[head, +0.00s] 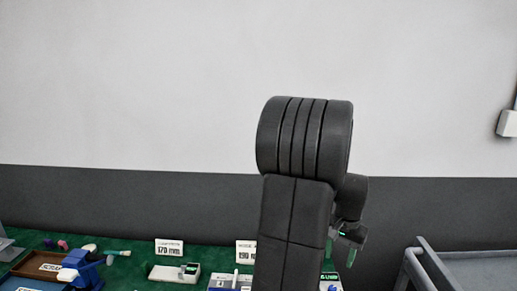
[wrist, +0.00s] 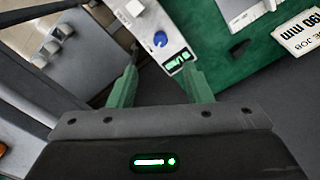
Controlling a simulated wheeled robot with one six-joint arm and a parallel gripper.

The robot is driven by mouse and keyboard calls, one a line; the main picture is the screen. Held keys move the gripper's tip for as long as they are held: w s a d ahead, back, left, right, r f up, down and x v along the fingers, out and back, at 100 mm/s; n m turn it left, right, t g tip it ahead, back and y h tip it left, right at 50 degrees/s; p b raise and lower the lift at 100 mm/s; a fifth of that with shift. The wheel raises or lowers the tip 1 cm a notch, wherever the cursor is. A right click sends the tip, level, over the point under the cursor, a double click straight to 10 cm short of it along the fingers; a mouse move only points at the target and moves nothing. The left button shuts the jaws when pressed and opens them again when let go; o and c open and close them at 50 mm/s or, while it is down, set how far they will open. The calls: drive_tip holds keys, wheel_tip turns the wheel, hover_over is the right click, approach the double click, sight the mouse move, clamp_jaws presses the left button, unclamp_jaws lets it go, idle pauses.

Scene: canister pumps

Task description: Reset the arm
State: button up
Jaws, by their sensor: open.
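My gripper (head: 348,245) hangs at the right of my raised arm in the head view, above the green bench. In the wrist view my gripper (wrist: 160,88) has its two green fingers well apart, with nothing between them. Beyond the fingertips is a grey device with a blue knob (wrist: 160,39) and a lit green display (wrist: 178,61). My arm hides the middle of the bench in the head view.
Cards reading 170 mm (head: 168,247) and 190 mm (head: 245,251) stand on the bench. A white-grey device (head: 174,274), a brown scrap tray (head: 30,270) and a blue tool (head: 88,270) lie left. A grey cart (head: 425,262) stands right. The space above is clear.

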sight(333, 288)
wheel_tip(333, 288, down, 12)
drive_tip(key=shift+w+a+f+p, duration=0.1)
drive_tip(key=shift+p, duration=0.2)
drive_tip(key=shift+f, duration=0.2)
drive_tip(key=n+p, duration=0.3)
drive_tip(key=n, duration=0.2)
drive_tip(key=shift+r+n, duration=0.1)
drive_tip(key=shift+n, duration=0.3)
drive_tip(key=n+p, duration=0.5)
drive_tip(key=n, duration=0.1)
drive_tip(key=shift+r, duration=0.1)
drive_tip(key=shift+r+b, duration=0.7)
drive_tip(key=shift+r, duration=1.3)
